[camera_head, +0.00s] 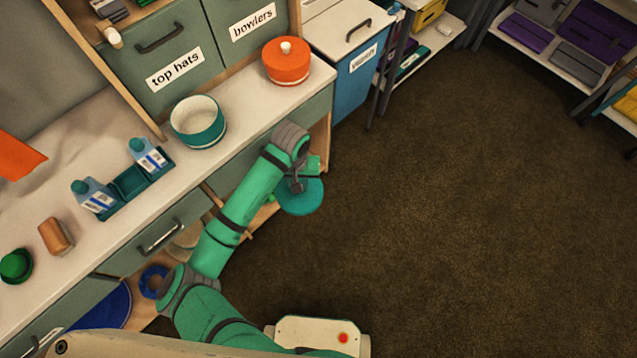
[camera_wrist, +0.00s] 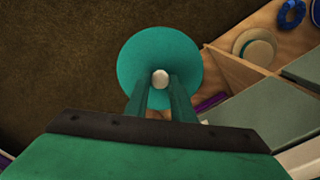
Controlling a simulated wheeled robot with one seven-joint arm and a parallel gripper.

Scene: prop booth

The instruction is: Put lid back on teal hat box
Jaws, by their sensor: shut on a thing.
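The teal hat box (camera_head: 197,120) stands open on the counter, a round box with a teal side, a pale band and a pale inside. Its teal round lid (camera_head: 302,197) is held off the counter's front edge, above the floor, partly hidden by my arm. In the wrist view the lid (camera_wrist: 150,57) lies flat below the fingers with its white knob at the fingertips. My gripper (camera_wrist: 160,80) is shut on that knob. In the head view my gripper (camera_head: 297,184) is to the right of and lower than the box.
An orange lidded hat box (camera_head: 287,64) stands on the counter right of the teal box. A teal caddy (camera_head: 132,184) with bottles is to its left. Open shelves under the counter hold a straw hat (camera_wrist: 255,47). The floor on the right is clear.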

